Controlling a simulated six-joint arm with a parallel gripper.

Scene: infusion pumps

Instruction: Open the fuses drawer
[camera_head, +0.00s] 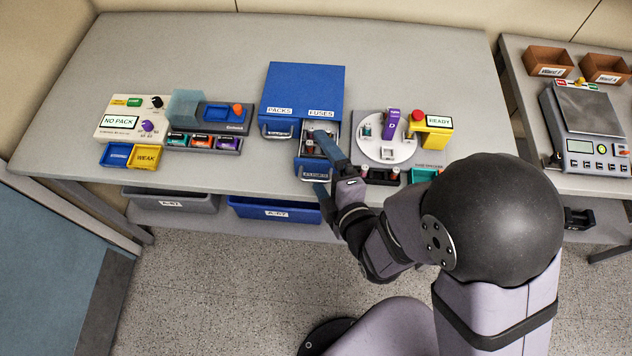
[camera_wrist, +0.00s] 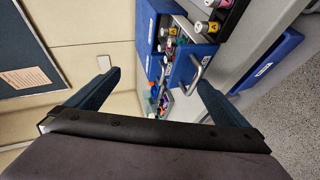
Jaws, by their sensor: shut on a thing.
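The blue cabinet (camera_head: 305,85) stands on the grey table with labels PACKS and FUSES. The fuses drawer (camera_head: 312,163) is pulled out toward the front, and small parts show inside it. The packs drawer (camera_head: 278,130) beside it is shut. My gripper (camera_head: 323,165) is at the fuses drawer, one finger over its open top and the other lower in front. In the wrist view, the metal drawer handle (camera_wrist: 197,75) lies near the right finger of my gripper (camera_wrist: 160,82). The gripper is shut on the drawer; the exact contact is hard to see.
Left of the cabinet are a pump marked NO PACK (camera_head: 130,118) and a rack of packs (camera_head: 205,142). On the right are a white turntable (camera_head: 385,150) and a yellow READY box (camera_head: 430,130). Grey (camera_head: 170,200) and blue bins (camera_head: 270,211) sit below the tabletop.

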